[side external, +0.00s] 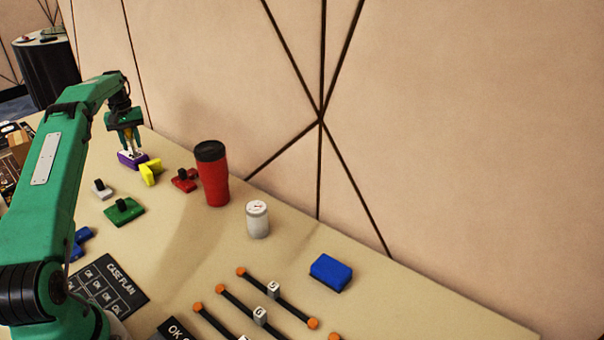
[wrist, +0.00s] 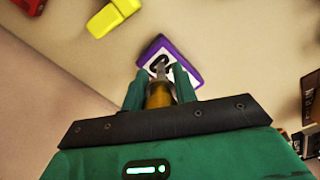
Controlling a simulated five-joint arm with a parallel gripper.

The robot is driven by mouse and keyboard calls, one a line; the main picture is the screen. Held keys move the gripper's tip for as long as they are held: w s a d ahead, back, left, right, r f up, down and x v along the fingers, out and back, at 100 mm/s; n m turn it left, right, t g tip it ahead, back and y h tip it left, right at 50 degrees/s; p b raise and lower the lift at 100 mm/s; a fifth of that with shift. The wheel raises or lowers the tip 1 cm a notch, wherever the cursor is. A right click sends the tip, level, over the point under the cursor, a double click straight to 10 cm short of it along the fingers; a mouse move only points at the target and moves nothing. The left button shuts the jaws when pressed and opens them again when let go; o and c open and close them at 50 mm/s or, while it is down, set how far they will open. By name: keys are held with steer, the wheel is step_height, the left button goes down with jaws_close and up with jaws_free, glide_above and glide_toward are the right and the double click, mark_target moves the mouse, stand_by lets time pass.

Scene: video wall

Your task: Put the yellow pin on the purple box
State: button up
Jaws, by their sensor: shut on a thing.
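My gripper (side external: 130,147) is shut on the yellow pin (wrist: 158,95), which sits between the two green fingers in the wrist view, tip pointing away from the wrist. The pin also shows as a small yellow-orange sliver between the fingers in the side view (side external: 129,134). The purple box (wrist: 191,57) has a white top face with a dark mark and lies just beyond the fingertips. In the side view the purple box (side external: 126,161) is directly below my gripper. I cannot tell whether the pin touches it.
A yellow block (side external: 150,173) lies close beside the purple box. A red piece (side external: 184,181), red tumbler (side external: 212,175), white jar (side external: 257,219) and green piece (side external: 123,211) stand nearer the camera. A wall (side external: 200,60) runs behind the table.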

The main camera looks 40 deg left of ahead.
steer(key=shift+f, duration=0.15)
steer(key=o, duration=1)
steer(key=shift+r, duration=3.9)
